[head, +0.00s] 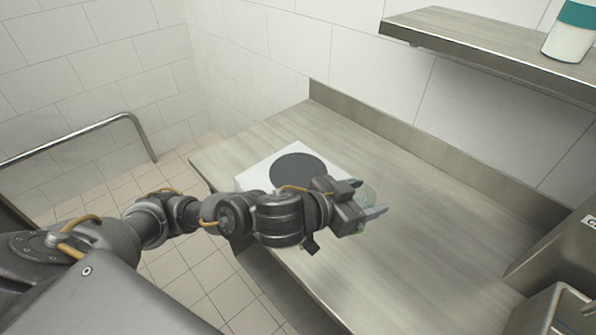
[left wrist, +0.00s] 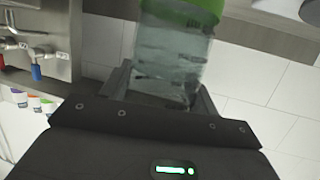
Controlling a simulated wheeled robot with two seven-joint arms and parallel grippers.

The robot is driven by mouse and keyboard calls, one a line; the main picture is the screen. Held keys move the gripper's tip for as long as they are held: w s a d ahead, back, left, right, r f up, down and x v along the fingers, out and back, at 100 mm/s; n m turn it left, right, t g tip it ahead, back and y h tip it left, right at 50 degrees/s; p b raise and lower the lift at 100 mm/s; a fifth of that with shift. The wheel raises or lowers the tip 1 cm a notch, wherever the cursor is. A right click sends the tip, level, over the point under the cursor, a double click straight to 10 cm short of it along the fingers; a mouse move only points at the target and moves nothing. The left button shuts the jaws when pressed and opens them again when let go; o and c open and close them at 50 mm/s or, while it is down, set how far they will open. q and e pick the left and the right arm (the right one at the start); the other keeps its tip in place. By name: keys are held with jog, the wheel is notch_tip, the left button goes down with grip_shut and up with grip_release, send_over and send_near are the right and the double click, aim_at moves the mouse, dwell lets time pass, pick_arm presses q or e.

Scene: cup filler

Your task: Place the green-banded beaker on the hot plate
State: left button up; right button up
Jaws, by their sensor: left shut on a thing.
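The green-banded beaker (left wrist: 174,58) is clear with dark markings and a bright green band at the top edge of the left wrist view. My left gripper (left wrist: 165,85) is shut on it, with a finger on either side. In the head view the left gripper (head: 364,205) is over the counter, and a little of the clear beaker (head: 367,193) shows between its fingers. The hot plate (head: 299,169), a white box with a dark round top, sits on the counter behind and left of the gripper. The arm hides its front part. The hot plate's top looks bare.
The steel counter (head: 420,215) is clear to the right. A shelf (head: 480,45) on the wall holds a white container with a teal band (head: 570,35). Metal equipment (head: 560,260) stands at the right edge. Taps (left wrist: 30,48) and several colored-banded cups (left wrist: 30,102) show in the left wrist view.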

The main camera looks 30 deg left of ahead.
aim_at(357, 183)
pick_arm(q)
jog(key=shift+w+a+r+m+h, duration=0.15)
jog(key=shift+w+a+r, duration=0.05)
jog(key=shift+r, duration=0.45)
jog(key=shift+w+a+r+m+h, duration=0.15)
jog(key=shift+r, duration=0.45)
jog(key=shift+w+a+r+m+g+h+b, duration=0.15)
jog(key=shift+a+r+m+g+h, duration=0.15)
jog(key=shift+r, duration=0.25)
jog(key=shift+w+a+r+m+g+h+b, duration=0.1)
jog(key=shift+a+r+m+g+h+b, duration=0.15)
jog(key=shift+a+r, duration=0.2)
jog(key=w+a+r, duration=0.1)
jog(key=a+r, duration=0.2)
jog(key=a, duration=0.7)
jog(key=w+a+f, duration=0.2)
jog(key=w+f, duration=0.2)
jog(key=w+a+f, duration=0.3)
jog(key=f, duration=0.1)
jog(key=w+a+f+b, duration=0.1)
jog(key=w+a+f, duration=0.2)
jog(key=w+f, duration=0.1)
jog(key=shift+w+f, duration=0.35)
jog(key=shift+f, duration=0.2)
